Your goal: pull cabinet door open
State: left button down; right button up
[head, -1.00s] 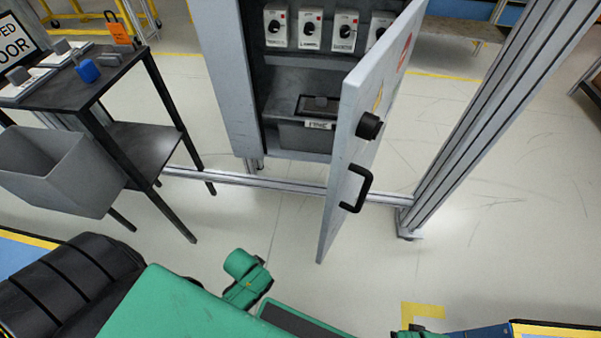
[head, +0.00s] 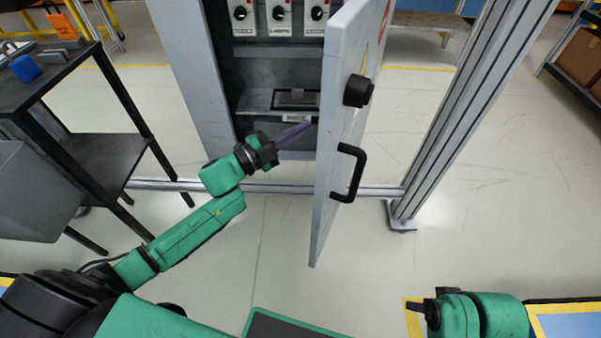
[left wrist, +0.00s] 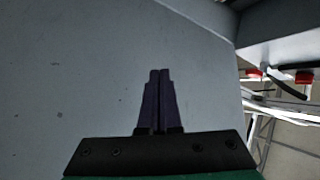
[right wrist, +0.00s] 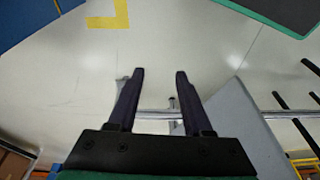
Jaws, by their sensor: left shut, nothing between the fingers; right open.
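The light grey cabinet door (head: 335,190) stands partly open in the head view. Its outer face carries a black handle (head: 347,172) and a black knob (head: 358,90). The grey cabinet (head: 187,75) is behind it. My left gripper (head: 309,123) is shut and empty, its fingers pointing at the door's inner side across the opening. In the left wrist view the shut fingers (left wrist: 160,72) face a grey panel; I cannot tell whether they touch it. My right gripper (head: 418,306) is low at the bottom right, away from the handle. Its fingers are open and empty in the right wrist view (right wrist: 158,73).
A dark side table (head: 60,85) with a grey bin (head: 40,190) stands at the left. An aluminium post (head: 460,110) rises right of the door, with a low rail (head: 270,188) across the floor. The floor in front of the door is clear.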

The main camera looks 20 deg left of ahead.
pick_arm(q)
jog(key=s+a+r+m+g+h, duration=0.25)
jog(key=s+a+m+g, duration=0.25)
jog(key=s+m+g, duration=0.3)
jog(key=s+a+r+m+g+h, duration=0.2)
jog(key=s+a+m+g+h, duration=0.15)
jog(key=s+m+g, duration=0.4)
jog(key=d+m+g, duration=0.1)
jog(key=d+m, duration=0.1)
jog(key=d, duration=1.1)
jog(key=shift+w+f+y+p, duration=0.2)
jog(key=shift+y+p, duration=0.1)
jog(key=shift+p, duration=0.1)
pick_arm(e)
jog(key=shift+s+a+f+g, duration=0.2)
jog(key=shift+s+f, duration=0.15)
jog(key=shift+f, duration=0.2)
jog(key=shift+s+a+f+g, duration=0.2)
jog(key=shift+s+f, duration=0.1)
jog(key=shift+f, duration=0.25)
pick_arm(q)
jog(key=shift+d+g, duration=0.15)
jog(key=shift+g, duration=0.1)
